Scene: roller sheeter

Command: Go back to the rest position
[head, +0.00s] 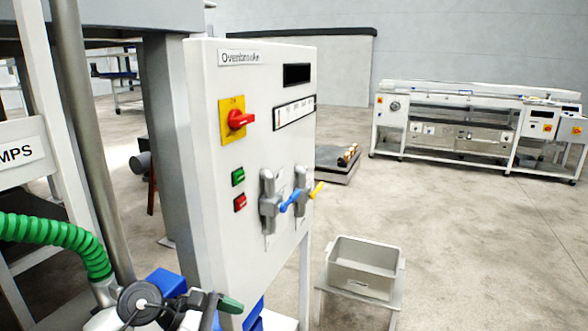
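At the bottom left, a cluster of grey, black and blue parts (150,303) shows, partly cut off by the lower edge. It may be part of my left arm, but I cannot make out two fingertips or whether they are open or shut. A dark green tip (230,305) sticks out to its right, in front of the control cabinet. My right gripper is not in view.
The grey control cabinet (245,190) with a red-and-yellow rotary switch (236,119) and blue and yellow handles stands close. A green corrugated hose (55,232) is left. A grey bin (363,268) sits on a stand. A long machine (470,125) is farther back. The right floor is clear.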

